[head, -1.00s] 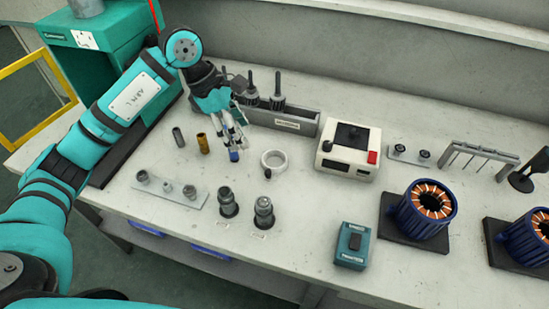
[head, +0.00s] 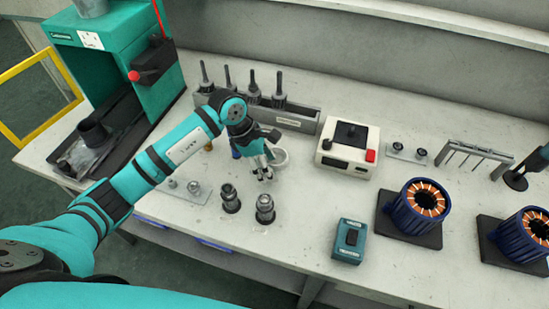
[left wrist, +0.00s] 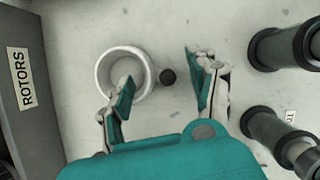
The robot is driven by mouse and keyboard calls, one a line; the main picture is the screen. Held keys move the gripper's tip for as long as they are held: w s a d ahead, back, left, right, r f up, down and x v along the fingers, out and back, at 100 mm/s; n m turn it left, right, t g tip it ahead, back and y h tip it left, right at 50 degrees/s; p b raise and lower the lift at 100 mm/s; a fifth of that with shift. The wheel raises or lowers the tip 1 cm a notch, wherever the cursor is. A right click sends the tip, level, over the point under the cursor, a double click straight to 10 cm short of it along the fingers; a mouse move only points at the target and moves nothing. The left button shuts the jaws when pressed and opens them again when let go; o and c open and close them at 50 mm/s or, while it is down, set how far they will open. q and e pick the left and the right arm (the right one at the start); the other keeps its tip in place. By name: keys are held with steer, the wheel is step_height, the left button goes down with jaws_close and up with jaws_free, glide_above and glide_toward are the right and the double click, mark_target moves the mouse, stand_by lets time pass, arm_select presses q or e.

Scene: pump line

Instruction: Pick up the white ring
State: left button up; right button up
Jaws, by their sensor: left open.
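The white ring (head: 281,158) lies flat on the table and is partly hidden behind my left gripper (head: 262,174) in the head view. My left gripper (left wrist: 160,84) is open and empty. I cannot tell how high the fingertips are above the table. My right gripper is not in view.
Two dark metal fittings (head: 230,199) stand in front of the gripper. A grey rack labelled ROTORS (left wrist: 26,75) is behind it. A white box with a red button (head: 347,150) stands to the right. A teal box (head: 350,241) is nearer the front edge.

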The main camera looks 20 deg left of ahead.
arm_select(q)
steer(key=shift+f, duration=0.1)
steer(key=c, duration=1)
steer(key=shift+r, duration=0.3)
steer(key=shift+c, duration=0.6)
step_height(320, 180, up, 10)
steer(key=shift+f+b, duration=0.25)
steer(key=shift+b, duration=0.55)
steer(key=shift+c, duration=0.5)
